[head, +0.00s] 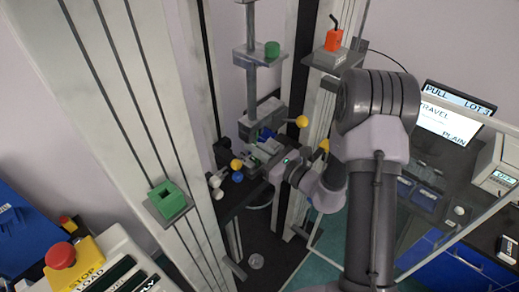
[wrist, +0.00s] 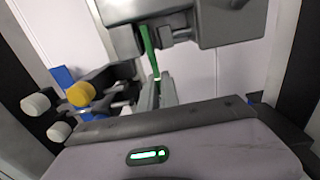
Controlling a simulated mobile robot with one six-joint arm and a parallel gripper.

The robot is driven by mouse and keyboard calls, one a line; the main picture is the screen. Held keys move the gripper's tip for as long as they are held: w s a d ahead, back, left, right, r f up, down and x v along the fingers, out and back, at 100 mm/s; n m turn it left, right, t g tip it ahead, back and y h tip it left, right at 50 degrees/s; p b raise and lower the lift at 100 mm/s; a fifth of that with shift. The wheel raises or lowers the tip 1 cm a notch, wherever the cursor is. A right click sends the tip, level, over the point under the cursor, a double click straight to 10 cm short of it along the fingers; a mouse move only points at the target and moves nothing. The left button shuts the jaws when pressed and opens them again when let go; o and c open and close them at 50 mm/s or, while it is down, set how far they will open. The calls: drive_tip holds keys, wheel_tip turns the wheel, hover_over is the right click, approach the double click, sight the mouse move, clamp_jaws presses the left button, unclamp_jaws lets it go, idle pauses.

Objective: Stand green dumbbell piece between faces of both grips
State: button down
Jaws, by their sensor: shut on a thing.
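The green dumbbell piece (wrist: 149,50) is a thin strip, nearly upright and slightly tilted in the wrist view. My gripper (wrist: 156,92) is shut on its lower end. The strip's upper part is beside the grey upper grip (wrist: 230,24); I cannot tell whether it is between that grip's faces. The lower grip (wrist: 112,76) is at the left, partly hidden behind knobs. In the head view my gripper (head: 268,152) reaches in between the upper grip (head: 262,114) and the lower grip (head: 246,150); the piece is too small there to make out surely.
A yellow ball knob (head: 302,121) sticks out right of the upper grip. Tall columns flank the grips, and a clear panel (head: 440,190) stands at right.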

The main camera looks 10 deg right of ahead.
drive_tip(key=shift+w+a, duration=0.1)
drive_tip(key=shift+f+b, duration=0.25)
drive_tip(key=shift+b, duration=0.15)
idle(0.4)
drive_tip(key=c, duration=1.5)
unclamp_jaws()
drive_tip(key=b+v, duration=0.3)
drive_tip(key=v, duration=1.4)
drive_tip(key=shift+r, duration=0.1)
